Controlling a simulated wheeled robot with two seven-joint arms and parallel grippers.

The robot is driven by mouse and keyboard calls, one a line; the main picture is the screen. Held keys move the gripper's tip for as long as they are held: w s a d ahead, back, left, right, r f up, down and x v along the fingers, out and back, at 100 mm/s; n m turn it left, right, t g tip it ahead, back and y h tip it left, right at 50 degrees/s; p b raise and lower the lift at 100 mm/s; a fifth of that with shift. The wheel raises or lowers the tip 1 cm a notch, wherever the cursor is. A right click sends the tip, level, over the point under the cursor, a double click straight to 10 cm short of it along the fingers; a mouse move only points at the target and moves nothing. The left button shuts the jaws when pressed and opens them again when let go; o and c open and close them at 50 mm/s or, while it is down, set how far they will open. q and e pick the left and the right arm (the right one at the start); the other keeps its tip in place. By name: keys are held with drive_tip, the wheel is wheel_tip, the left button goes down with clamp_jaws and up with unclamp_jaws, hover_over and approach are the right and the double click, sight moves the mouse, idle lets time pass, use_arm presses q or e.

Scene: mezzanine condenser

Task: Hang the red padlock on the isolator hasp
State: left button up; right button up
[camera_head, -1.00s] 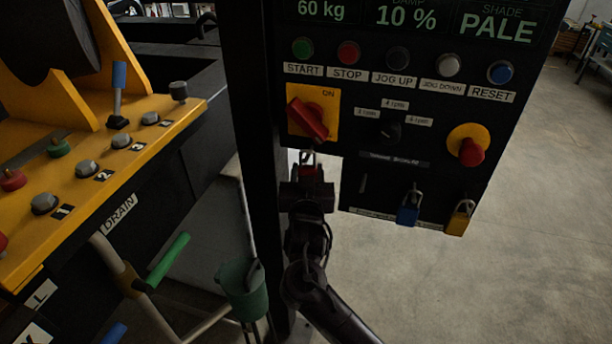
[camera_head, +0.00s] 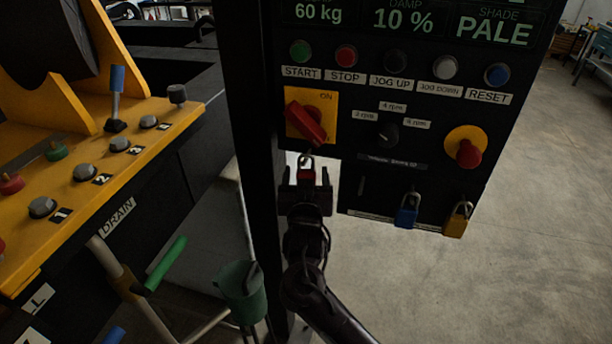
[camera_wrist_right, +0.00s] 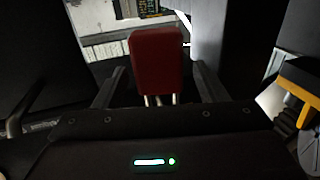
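The red padlock (camera_head: 306,175) is upright just below the isolator, with its grey shackle up at the panel's lower edge. The isolator has a red handle (camera_head: 306,120) on a yellow plate. The hasp is too small and dark to make out, so I cannot tell whether the shackle is through it. My right gripper (camera_head: 306,178) is open around the padlock. In the right wrist view the padlock (camera_wrist_right: 157,62) stands between the spread fingers, with a gap on each side. My left gripper is not in view.
A blue padlock (camera_head: 407,212) and a yellow padlock (camera_head: 457,220) hang along the panel's bottom edge. A red emergency button (camera_head: 467,152) sits to the right. A dark post (camera_head: 250,120) stands close left of my right gripper. A green cup (camera_head: 243,290) is lower left.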

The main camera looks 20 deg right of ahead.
drive_tip(key=shift+s+a+f, duration=0.15)
drive_tip(key=shift+s, duration=0.2)
drive_tip(key=b+v, duration=0.2)
drive_tip(key=v, duration=0.5)
wheel_tip(320, 180, down, 20)
drive_tip(key=a+n+g+y, duration=0.1)
drive_tip(key=n+g+y, duration=0.2)
drive_tip(key=n, duration=0.1)
drive_tip(key=s+d+f+n+g, duration=0.1)
drive_tip(key=s+f, duration=0.2)
drive_tip(key=f, duration=0.5)
drive_tip(key=s+f+n+g+y, duration=0.1)
drive_tip(key=s+f+g, duration=0.15)
drive_tip(key=f, duration=0.45)
drive_tip(key=s+d+f+g, duration=0.1)
drive_tip(key=s+f, duration=0.3)
drive_tip(key=f, duration=0.4)
drive_tip(key=s+d+f+g, duration=0.2)
drive_tip(key=s+f, duration=0.4)
drive_tip(key=s, duration=0.5)
drive_tip(key=s+d+f+g+y, duration=0.1)
drive_tip(key=s+d+f+g, duration=0.1)
drive_tip(key=s+f, duration=0.5)
drive_tip(key=s+d+f+g, duration=0.2)
drive_tip(key=s+f+g, duration=0.2)
drive_tip(key=s, duration=1.3)
wheel_tip(320, 180, down, 4)
drive_tip(key=shift+r+y, duration=0.25)
drive_tip(key=shift+y, duration=0.15)
